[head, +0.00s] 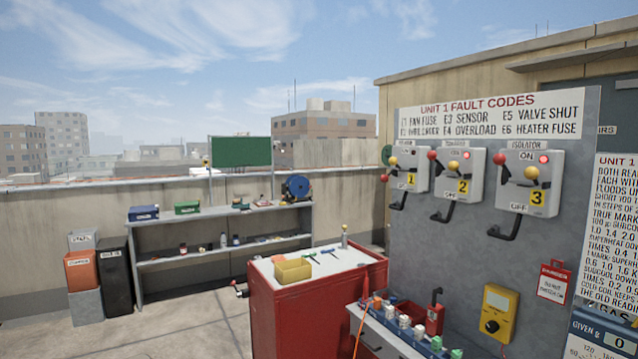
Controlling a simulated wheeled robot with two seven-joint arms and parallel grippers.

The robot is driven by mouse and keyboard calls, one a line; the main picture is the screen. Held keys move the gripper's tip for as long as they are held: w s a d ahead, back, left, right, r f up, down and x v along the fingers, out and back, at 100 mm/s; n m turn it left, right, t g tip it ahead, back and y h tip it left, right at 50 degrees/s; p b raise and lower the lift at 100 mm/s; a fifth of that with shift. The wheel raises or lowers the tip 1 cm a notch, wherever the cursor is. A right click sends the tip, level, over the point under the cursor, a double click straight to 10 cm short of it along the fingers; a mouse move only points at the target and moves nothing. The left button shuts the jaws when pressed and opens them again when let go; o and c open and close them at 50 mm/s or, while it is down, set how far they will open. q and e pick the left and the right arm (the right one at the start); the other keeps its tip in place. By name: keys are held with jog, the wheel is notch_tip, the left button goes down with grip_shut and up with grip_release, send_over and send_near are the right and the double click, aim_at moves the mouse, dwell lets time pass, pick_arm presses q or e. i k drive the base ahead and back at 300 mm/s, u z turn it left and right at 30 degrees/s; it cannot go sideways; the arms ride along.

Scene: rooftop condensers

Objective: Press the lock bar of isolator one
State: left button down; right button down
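Isolator one (417,160) is the leftmost of three grey boxes on the grey wall panel, marked with a yellow 1 plate. Its red lamp (425,155) appears lit. A yellow knob (393,161) and a red knob (384,178) stick out at its left. The red knob sits lower against its box than those on the other two isolators. A black bar (398,205) projects below the box; I cannot tell whether this is the lock bar. Neither of my grippers is in view.
Isolator two (475,190) and isolator three (545,195) hang to the right, with similar knobs, bars and red lamps.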

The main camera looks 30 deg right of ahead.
aim_at(393, 161)
jog(key=i, duration=2.95)
jog(key=z, duration=3.5)
